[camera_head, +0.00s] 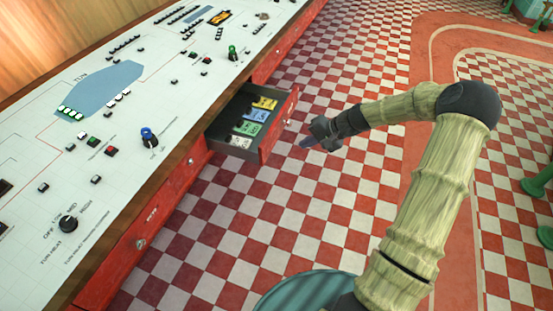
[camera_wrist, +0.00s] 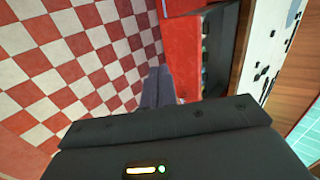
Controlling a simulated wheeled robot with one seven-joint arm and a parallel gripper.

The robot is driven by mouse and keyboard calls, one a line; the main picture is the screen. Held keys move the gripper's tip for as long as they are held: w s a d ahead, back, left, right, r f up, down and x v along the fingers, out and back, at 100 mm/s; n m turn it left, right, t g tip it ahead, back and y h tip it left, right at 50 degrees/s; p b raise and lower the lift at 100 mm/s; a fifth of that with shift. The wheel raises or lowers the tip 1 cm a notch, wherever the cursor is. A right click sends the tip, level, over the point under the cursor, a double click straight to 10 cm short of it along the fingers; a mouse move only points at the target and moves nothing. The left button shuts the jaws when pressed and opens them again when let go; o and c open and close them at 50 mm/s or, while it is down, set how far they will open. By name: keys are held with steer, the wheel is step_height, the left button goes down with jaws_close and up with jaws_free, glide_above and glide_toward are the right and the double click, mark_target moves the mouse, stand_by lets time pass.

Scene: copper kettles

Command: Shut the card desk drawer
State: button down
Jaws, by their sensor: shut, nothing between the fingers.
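The card desk drawer (camera_head: 266,140) stands pulled out from the red desk front in the head view. Its dark inside holds several coloured cards (camera_head: 250,127) in yellow, blue, green and white. A small knob shows on its red front. My gripper (camera_head: 306,143) is shut and empty, just to the right of the drawer front, over the checkered floor. In the wrist view, the shut fingers (camera_wrist: 157,88) point toward the red drawer front (camera_wrist: 182,50). I cannot tell whether they touch it.
The desk's white control panel (camera_head: 110,130) carries knobs, buttons and a blue-grey shape. Another red drawer front (camera_head: 150,215) sits flush nearer to me. A teal rounded object (camera_head: 300,290) is at the bottom. Checkered floor beside the desk is clear. Green posts (camera_head: 540,180) stand far right.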

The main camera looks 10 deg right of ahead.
steer(key=shift+w+d+f+t, duration=0.3)
steer(key=shift+w+d+f, duration=0.05)
steer(key=shift+w+d, duration=0.15)
glide_toward(269, 150)
steer(key=x, duration=0.5)
steer(key=shift+s+d+f, duration=0.1)
steer(key=shift+s+f, duration=0.1)
steer(key=shift+s, duration=0.1)
steer(key=shift+w+a, duration=0.3)
steer(key=shift+a, duration=0.15)
steer(key=shift+a, duration=0.1)
